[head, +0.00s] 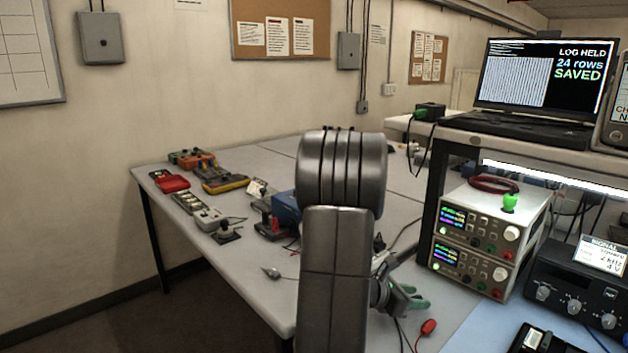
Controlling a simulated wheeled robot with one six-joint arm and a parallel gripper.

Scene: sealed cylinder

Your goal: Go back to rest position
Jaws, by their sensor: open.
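My arm rises in the middle of the head view and covers part of the bench behind it. My gripper (414,295) shows to the right of the lower arm link, low over the bench. Its green-lined fingers are apart, and I see nothing held between them. A red-tipped probe (428,327) with a dark lead lies just below and to the right of the gripper, apart from it in the picture.
The long grey bench (245,260) carries a blue box (285,208), a red tray (172,183) and several small devices along its left side. At right stand stacked power supplies (485,240) with a green object (510,202) on top, under a shelf with a monitor (540,80).

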